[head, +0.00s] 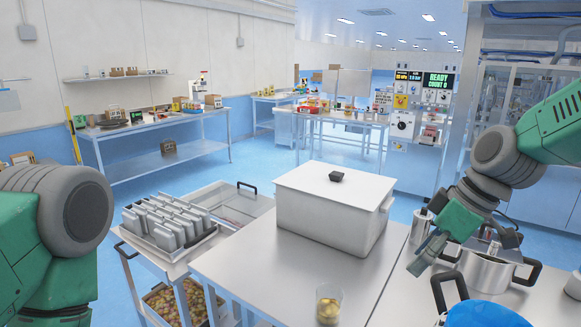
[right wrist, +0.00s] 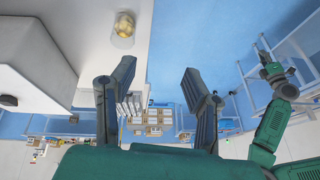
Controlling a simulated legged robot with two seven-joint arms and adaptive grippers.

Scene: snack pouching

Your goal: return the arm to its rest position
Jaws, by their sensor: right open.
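My right gripper (head: 425,245) is in the right part of the head view, in front of or above the near side of the steel pot (head: 487,275); the exact gap cannot be told. In the right wrist view its two fingers (right wrist: 147,78) are spread wide with nothing between them. My left arm enters the head view at the left edge, but its gripper is outside that view. A green arm, apparently my left one, shows at the right of the right wrist view, with its gripper (right wrist: 270,65) small and its jaw state unclear.
A white lidded box (head: 333,210) stands on the steel table (head: 250,265). A clear cup of yellowish snacks (head: 328,304) stands near the table's front. A cart (head: 152,262) at left holds several grey pouches (head: 165,222). A blue rounded object (head: 484,314) is at lower right.

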